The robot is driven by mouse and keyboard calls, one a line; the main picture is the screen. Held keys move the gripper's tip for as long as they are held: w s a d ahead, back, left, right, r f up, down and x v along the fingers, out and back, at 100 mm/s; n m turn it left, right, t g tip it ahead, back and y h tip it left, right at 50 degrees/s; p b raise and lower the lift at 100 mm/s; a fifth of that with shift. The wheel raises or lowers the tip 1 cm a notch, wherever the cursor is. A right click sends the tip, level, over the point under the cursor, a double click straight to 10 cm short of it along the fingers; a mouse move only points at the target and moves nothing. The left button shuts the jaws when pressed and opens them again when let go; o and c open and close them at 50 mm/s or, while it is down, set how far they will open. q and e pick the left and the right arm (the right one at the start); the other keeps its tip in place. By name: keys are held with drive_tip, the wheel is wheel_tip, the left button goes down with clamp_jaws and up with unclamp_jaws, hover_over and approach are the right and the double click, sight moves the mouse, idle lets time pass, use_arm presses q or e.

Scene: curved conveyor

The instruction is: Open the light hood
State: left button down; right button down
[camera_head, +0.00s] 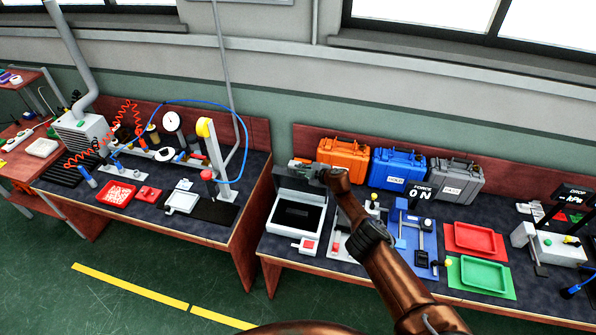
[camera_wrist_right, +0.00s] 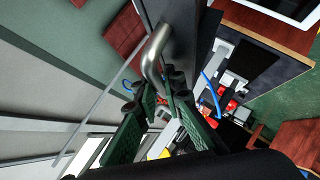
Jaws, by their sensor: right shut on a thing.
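The light hood is a white box (camera_head: 274,219) on the right-hand workbench, and its dark inside shows from above. My right gripper (camera_head: 298,164) is at the box's back edge, above it, with the arm coming in from the lower right. In the right wrist view a bent metal handle (camera_wrist_right: 153,58) runs in between the green fingers of my right gripper (camera_wrist_right: 163,108), which is shut on it. The handle meets a dark grey panel (camera_wrist_right: 185,30). How far that panel is tilted is hard to tell in the head view. My left gripper is not in view.
Orange (camera_head: 343,158), blue (camera_head: 397,168) and grey (camera_head: 457,180) cases stand behind my right arm. A blue fixture (camera_head: 416,238) and red (camera_head: 475,240) and green (camera_head: 484,275) trays lie to the right.

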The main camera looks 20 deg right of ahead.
idle(0.3)
drive_tip(key=c, duration=2.3)
unclamp_jaws()
drive_tip(key=shift+s+d+r, duration=0.3)
drive_tip(key=shift+s+d, duration=0.1)
drive_tip(key=shift+s+d+r, duration=0.15)
drive_tip(key=shift+s+r, duration=0.1)
drive_tip(key=shift+s, duration=0.3)
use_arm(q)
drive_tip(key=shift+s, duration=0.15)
use_arm(e)
drive_tip(key=shift+v, duration=4.75)
drive_tip(key=shift+s+a+r, duration=0.1)
drive_tip(key=shift+a, duration=0.15)
